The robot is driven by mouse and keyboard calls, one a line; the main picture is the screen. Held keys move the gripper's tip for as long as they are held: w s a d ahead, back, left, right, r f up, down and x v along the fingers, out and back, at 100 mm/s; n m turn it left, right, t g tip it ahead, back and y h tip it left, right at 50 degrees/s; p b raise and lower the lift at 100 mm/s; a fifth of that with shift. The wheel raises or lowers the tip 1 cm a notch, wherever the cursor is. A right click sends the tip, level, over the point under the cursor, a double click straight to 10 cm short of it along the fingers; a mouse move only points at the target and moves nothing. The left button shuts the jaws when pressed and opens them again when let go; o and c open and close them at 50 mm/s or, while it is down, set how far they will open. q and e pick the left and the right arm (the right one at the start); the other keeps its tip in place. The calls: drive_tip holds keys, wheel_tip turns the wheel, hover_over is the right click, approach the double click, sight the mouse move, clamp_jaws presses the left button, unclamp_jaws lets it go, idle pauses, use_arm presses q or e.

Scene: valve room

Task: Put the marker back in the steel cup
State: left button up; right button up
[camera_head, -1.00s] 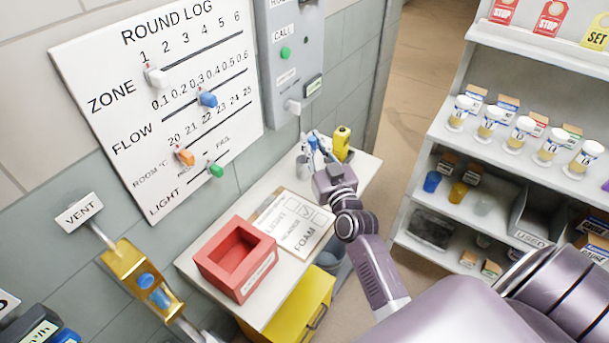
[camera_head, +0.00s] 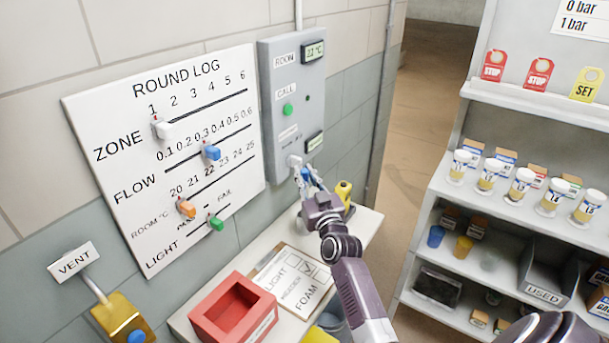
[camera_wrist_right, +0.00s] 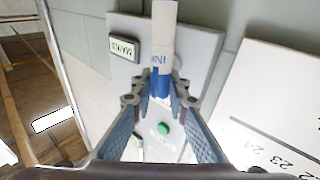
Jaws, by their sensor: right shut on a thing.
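My right gripper (camera_head: 309,180) is in front of the wall by the grey panel, above the back of the white table. In the right wrist view it (camera_wrist_right: 161,100) is shut on the marker (camera_wrist_right: 161,62), a white stick with blue parts and lettering. The marker sticks out beyond the fingertips, in front of the panel. In the head view the marker is too small to make out clearly among the fingers. My left gripper is not in view.
The grey panel (camera_head: 290,75) with its green button is close behind my right gripper. A yellow object (camera_head: 343,192) stands just right of it. A red box (camera_head: 232,312) and a check card (camera_head: 296,278) lie nearer on the table. A stocked shelf (camera_head: 535,105) is at right.

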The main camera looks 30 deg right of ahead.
wheel_tip(320, 180, down, 3)
drive_tip(key=shift+r+b, duration=0.15)
drive_tip(key=shift+b, duration=0.85)
drive_tip(key=shift+f+b, duration=1.95)
drive_tip(key=shift+f, duration=0.65)
drive_tip(key=o, duration=0.9)
drive_tip(key=shift+o, duration=0.2)
drive_tip(key=v, duration=1.2)
